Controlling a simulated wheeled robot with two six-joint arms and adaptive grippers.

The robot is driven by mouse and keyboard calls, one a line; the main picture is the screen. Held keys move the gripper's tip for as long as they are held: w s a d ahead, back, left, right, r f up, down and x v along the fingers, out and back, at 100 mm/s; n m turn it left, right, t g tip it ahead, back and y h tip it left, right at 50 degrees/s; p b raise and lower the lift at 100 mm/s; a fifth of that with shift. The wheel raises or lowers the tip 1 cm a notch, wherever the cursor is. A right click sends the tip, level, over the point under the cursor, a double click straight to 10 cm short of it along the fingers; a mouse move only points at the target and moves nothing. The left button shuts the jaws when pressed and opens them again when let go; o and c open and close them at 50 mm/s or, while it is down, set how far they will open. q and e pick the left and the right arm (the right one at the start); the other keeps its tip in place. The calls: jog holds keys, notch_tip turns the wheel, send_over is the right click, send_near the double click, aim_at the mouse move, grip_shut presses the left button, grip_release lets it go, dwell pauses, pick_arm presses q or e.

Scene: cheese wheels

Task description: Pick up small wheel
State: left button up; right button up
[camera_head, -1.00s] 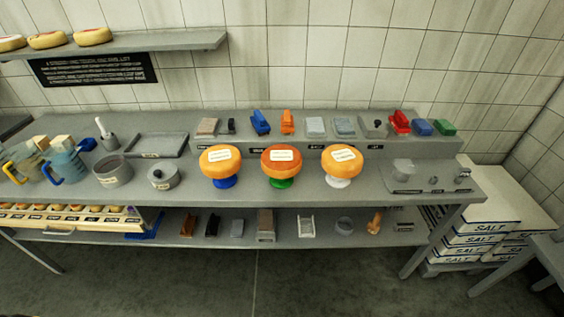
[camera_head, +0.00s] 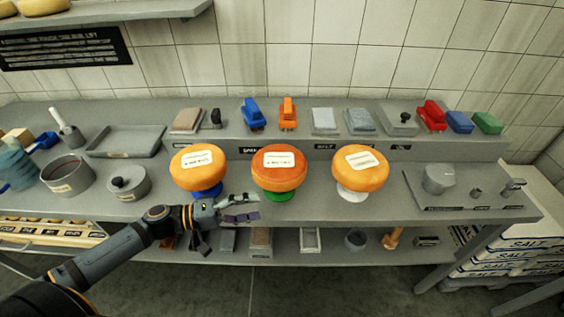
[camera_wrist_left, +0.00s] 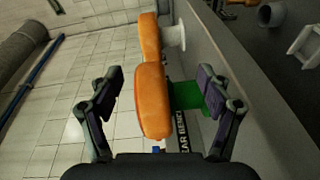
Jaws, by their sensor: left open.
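Three orange cheese wheels with white labels sit on round stands on the grey bench: one on a blue stand at left (camera_head: 196,179), a darker one on a green stand in the middle (camera_head: 278,179), one on a white stand at right (camera_head: 360,181). I cannot tell clearly which is smallest. My left gripper (camera_head: 240,211) is open and empty, low in front of the gap between the left and middle wheels. In the left wrist view the green-stand wheel (camera_wrist_left: 152,103) appears between the open fingers, apart from them. The white-stand wheel (camera_wrist_left: 149,38) shows beyond. My right gripper is out of view.
A raised shelf behind the wheels holds small blocks and brushes, such as a blue one (camera_head: 253,114). A grey board with fixtures (camera_head: 465,188) lies at right. A lower shelf (camera_head: 330,254) holds several tools.

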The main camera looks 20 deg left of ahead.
aim_at(264, 186)
pick_arm(q)
jog(key=w+n+b, duration=0.1)
jog(key=b, duration=0.1)
jog(key=w+t+b, duration=0.1)
jog(key=w+b, duration=0.1)
jog(key=w+r+n+t+b, duration=0.1)
jog(key=w+b, duration=0.1)
jog(key=b, duration=0.1)
jog(key=shift+w+a+n+y, duration=0.15)
jog(key=shift+a+n+y, duration=0.05)
jog(key=shift+n+y, duration=0.1)
jog(key=shift+w+d+r+b, duration=0.2)
jog(key=shift+d+b, duration=0.1)
jog(key=shift+b, duration=0.15)
jog(key=shift+w+d+r, duration=0.1)
jog(key=shift+w, duration=0.05)
jog(key=shift+r, duration=0.2)
jog(key=shift+w+d+f+b, duration=0.1)
jog(key=shift+d+b, duration=0.1)
jog(key=shift+b, duration=0.2)
jog(key=x, duration=0.2)
jog(key=b+x, duration=0.1)
jog(key=shift+d+r, duration=0.1)
jog(key=shift+r, duration=0.15)
jog(key=shift+x, duration=0.85)
jog(key=shift+f, duration=0.15)
jog(key=shift+c, duration=0.2)
